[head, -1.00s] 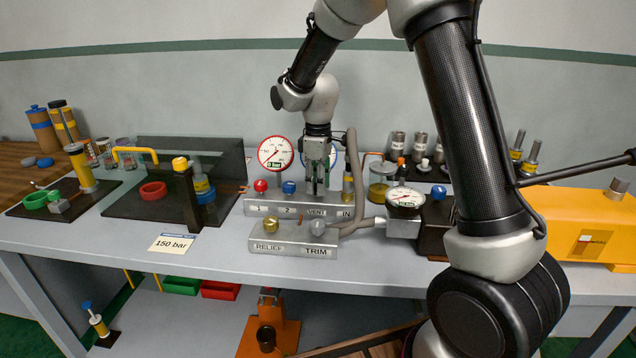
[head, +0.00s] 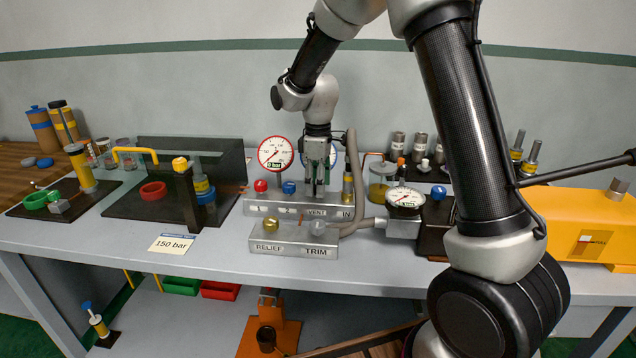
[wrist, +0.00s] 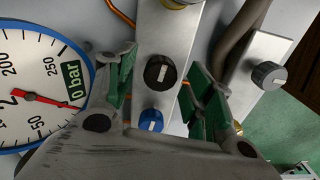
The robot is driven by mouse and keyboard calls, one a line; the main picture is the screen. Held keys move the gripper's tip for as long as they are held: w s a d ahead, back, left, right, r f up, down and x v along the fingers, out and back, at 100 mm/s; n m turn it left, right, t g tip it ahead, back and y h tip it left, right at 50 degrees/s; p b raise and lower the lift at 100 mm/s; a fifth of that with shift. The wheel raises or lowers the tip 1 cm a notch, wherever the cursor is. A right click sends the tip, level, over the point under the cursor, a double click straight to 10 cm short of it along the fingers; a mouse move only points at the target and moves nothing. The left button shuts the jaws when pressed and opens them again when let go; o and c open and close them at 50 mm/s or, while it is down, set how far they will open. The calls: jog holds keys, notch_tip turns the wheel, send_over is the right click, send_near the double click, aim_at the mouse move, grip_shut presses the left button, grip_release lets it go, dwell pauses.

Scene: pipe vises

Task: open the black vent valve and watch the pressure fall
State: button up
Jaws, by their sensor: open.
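The black vent valve knob (wrist: 159,72) shows in the wrist view with a white line on its face, running roughly up and down the picture. My gripper (wrist: 164,88) is open, its green-padded fingers on either side of the knob and apart from it. In the head view my gripper (head: 317,190) points down over the VENT label of the manifold block (head: 262,207) and hides the black knob. A blue-rimmed gauge (wrist: 38,75) in the wrist view has a display reading 0 bar. A red-rimmed gauge (head: 276,154) stands left of my gripper; its small display is hard to read.
A blue knob (wrist: 151,119) sits close to the black one; a red knob (head: 261,186) is further left. The RELIEF/TRIM block (head: 293,246) stands in front, with a grey knob (head: 318,228). A grey hose (head: 352,165) rises just right of my gripper.

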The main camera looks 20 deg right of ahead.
notch_tip(320, 180, up, 12)
dwell(0.5)
jog(key=s+d+r+m+t, duration=0.1)
jog(key=s+d+r+m, duration=0.2)
jog(key=s+d+r, duration=0.4)
jog(key=s+d+f+m+t, duration=0.1)
jog(key=s+d+m, duration=0.3)
jog(key=s, duration=0.7)
jog(key=s+d+f+m+t, duration=0.1)
jog(key=s+d+m, duration=0.3)
jog(key=s, duration=0.8)
jog(key=shift+f+m+t, duration=0.35)
jog(key=shift+m+t, duration=0.15)
jog(key=shift+t, duration=0.2)
